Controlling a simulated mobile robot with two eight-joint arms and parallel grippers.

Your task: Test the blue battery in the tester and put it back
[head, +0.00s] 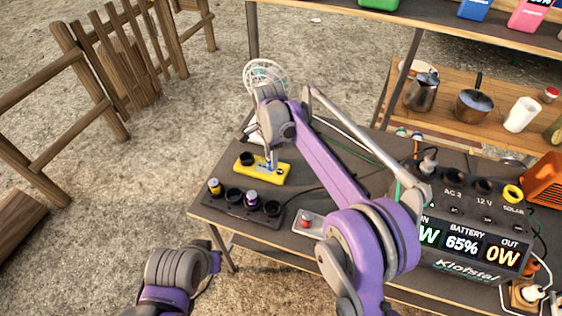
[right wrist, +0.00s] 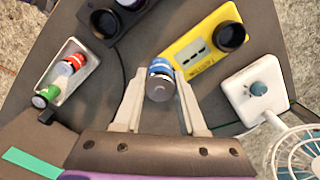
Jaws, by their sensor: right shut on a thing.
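My right gripper (right wrist: 160,92) is shut on the blue battery (right wrist: 159,68), with one finger on each side of it. In the right wrist view the battery is beside the yellow tester (right wrist: 187,55), apart from the tester's black cup (right wrist: 231,36). In the head view the right gripper (head: 271,163) is over the right part of the tester (head: 275,177), and the battery is mostly hidden. The black holder (head: 232,208) in front of the tester has several cups, with a yellow-topped and a purple battery in it.
A white fan (right wrist: 255,92) stands beside the tester. The power station (head: 460,225), showing 65%, is at the right. Shelves with pots are behind.

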